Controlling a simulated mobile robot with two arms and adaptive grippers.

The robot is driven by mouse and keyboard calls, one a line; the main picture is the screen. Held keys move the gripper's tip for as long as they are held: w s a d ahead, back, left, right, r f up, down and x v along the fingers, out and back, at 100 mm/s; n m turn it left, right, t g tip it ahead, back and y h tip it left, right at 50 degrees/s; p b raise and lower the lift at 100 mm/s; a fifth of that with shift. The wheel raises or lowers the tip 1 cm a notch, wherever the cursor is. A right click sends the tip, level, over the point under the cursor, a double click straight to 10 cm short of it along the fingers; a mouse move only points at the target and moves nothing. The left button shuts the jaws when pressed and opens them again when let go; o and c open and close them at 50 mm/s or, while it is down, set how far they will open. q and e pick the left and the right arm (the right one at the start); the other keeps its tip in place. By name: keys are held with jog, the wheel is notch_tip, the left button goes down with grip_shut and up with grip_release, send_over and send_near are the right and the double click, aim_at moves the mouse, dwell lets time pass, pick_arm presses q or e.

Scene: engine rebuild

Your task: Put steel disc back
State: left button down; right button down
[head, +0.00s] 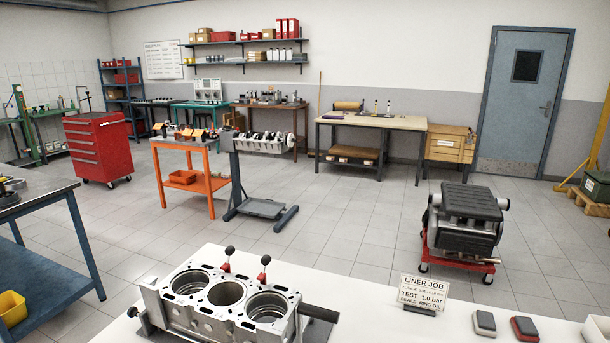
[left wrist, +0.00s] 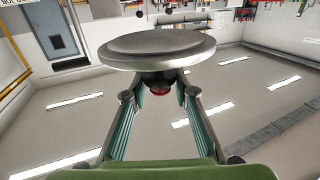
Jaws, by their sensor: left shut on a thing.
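The steel disc (left wrist: 158,48) is in the left wrist view, a wide, round, grey metal plate with a dark stem and a small red part beneath it. My left gripper (left wrist: 158,90) is shut on the lower part of the disc, and the plate sits beyond the fingertips. The exact contact is partly hidden under the plate. Neither gripper nor the disc shows in the head view.
A white bench (head: 388,325) in front bears an engine block (head: 197,312) with three bores, a "LINER JOB" sign (head: 422,291) and small dark blocks (head: 484,322). A blue table (head: 40,278) stands at left. A black engine on a red dolly (head: 455,264) stands beyond; open floor lies between.

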pick_arm(q)
jog(key=s+f, duration=0.2)
jog(key=s, duration=0.4)
jog(key=shift+s, duration=0.3)
jog(key=w+r+p, duration=0.3)
jog(key=w+p, duration=0.1)
jog(key=w, duration=0.5)
jog(key=w+r+p, duration=0.3)
jog(key=w+p, duration=0.2)
jog(key=w, duration=0.4)
jog(key=w+r+h+p, duration=0.1)
jog(key=w+r+p, duration=0.2)
jog(key=w, duration=0.6)
jog(key=shift+d+r+m+p, duration=0.25)
jog(key=shift+d+m+p, duration=0.2)
jog(key=shift+p, duration=0.55)
